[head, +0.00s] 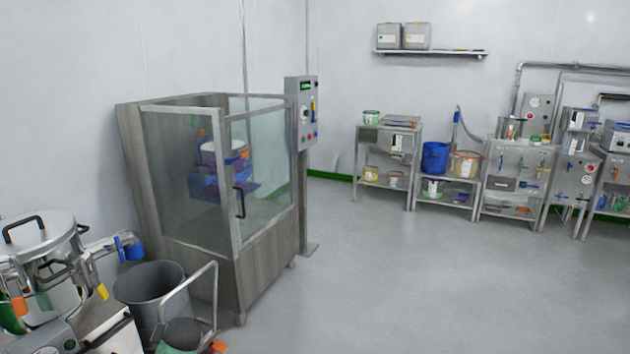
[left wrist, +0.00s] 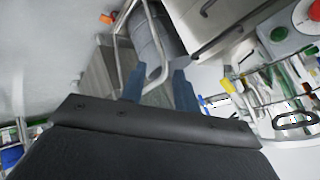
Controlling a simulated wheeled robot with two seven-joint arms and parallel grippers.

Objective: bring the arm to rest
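My left gripper (left wrist: 158,88) shows in the left wrist view, with two dark blue-grey fingers spread apart. Nothing shows between the fingertips except the background, so it is open and empty. Beyond the fingers is a bent metal tube handle (left wrist: 143,72) beside a grey bin (left wrist: 152,38); I see no clear contact. No arm or gripper of mine can be made out in the head view. My right gripper shows in neither view.
In the head view, a glass-walled cabinet (head: 265,245) stands left of centre. A grey bin (head: 150,290), a tube-handled cart (head: 212,300) and a lidded steel vessel (head: 45,235) crowd the lower left. Steel benches (head: 385,150) line the back. The floor (head: 400,270) at centre right is clear.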

